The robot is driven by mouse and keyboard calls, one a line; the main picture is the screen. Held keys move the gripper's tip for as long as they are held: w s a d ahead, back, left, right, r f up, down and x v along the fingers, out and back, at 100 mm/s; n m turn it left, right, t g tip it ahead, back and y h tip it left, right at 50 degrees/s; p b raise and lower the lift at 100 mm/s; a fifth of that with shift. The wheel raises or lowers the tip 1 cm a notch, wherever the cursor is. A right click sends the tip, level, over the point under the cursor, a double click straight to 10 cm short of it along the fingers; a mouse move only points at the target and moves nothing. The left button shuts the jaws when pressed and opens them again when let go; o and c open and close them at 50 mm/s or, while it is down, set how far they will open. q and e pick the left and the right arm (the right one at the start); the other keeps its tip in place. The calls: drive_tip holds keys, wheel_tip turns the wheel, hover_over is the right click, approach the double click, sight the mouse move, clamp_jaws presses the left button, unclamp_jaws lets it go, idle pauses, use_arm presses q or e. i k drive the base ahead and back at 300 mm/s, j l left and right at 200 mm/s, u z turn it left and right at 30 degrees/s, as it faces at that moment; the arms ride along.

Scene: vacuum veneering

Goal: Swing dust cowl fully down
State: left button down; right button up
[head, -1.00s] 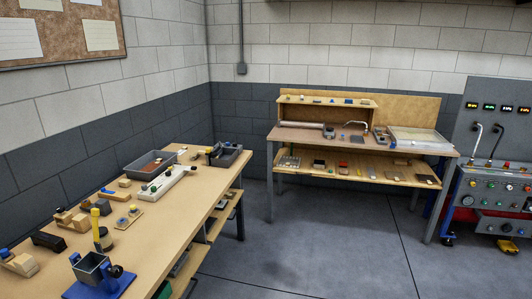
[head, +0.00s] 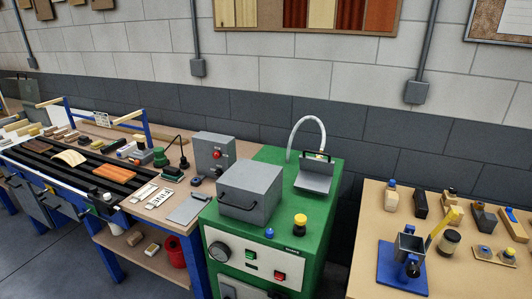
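A green machine (head: 317,215) stands in the middle of the head view. On its top right is a small grey hinged piece (head: 314,180) with a handle at its upper edge. A pale curved hose (head: 300,128) rises just behind it. This piece looks like the dust cowl, and it appears tilted up, not flat. A closed grey box-shaped cover (head: 250,188) with a black front handle sits on the machine's left part. Neither of my grippers is in view.
A yellow-topped knob (head: 300,221) and a blue knob (head: 269,233) stand near the machine's front edge. A cluttered bench (head: 203,214) adjoins on the left, with a grey control box (head: 214,152). A tan table (head: 362,240) with several tools stands right, across a dark gap.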

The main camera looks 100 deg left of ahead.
sight(315, 175)
drive_tip(key=u, duration=1.8)
